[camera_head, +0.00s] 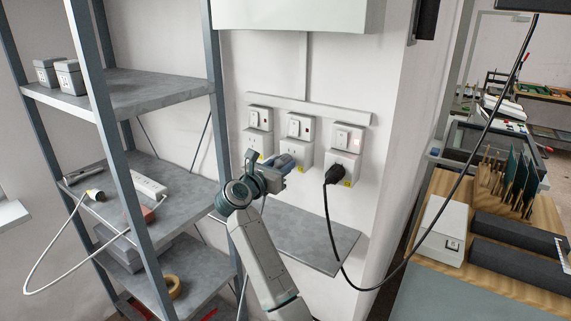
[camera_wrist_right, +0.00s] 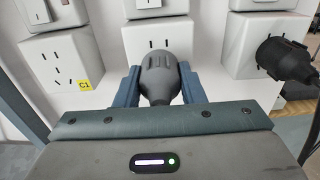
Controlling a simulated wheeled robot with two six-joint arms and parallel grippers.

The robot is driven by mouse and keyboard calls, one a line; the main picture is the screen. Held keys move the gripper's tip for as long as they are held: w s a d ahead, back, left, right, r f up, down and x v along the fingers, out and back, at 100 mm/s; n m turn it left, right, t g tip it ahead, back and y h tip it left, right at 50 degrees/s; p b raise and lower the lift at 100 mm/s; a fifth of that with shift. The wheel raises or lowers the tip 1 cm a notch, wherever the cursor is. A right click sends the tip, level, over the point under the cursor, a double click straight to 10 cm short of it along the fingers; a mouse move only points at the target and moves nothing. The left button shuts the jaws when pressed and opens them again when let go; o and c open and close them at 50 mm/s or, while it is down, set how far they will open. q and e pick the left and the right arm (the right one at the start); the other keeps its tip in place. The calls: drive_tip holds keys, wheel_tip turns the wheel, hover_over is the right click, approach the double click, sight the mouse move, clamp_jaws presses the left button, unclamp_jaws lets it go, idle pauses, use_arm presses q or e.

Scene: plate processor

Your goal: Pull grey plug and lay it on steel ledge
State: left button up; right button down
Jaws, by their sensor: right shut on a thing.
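The grey plug (camera_wrist_right: 160,78) is between the blue fingers of my right gripper (camera_wrist_right: 160,88), which is shut on it. The plug is in front of the lower part of the middle socket (camera_wrist_right: 158,36); two slots show above it. Its front end is hidden, so I cannot tell whether it is seated or apart. In the head view my right gripper (camera_head: 287,168) is at the middle socket, with the plug mostly hidden. The steel ledge (camera_head: 315,242) is bare where visible, below the sockets. My left gripper is not in view.
A black plug (camera_head: 333,174) with a hanging black cable sits in the right socket (camera_head: 353,161). The left socket (camera_head: 258,139) is empty. A grey shelf rack (camera_head: 160,93) stands close on the left. A workbench (camera_head: 448,283) is on the right.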

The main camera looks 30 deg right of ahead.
drive_tip(key=shift+b+v, duration=0.55)
drive_tip(key=shift+v, duration=1.4)
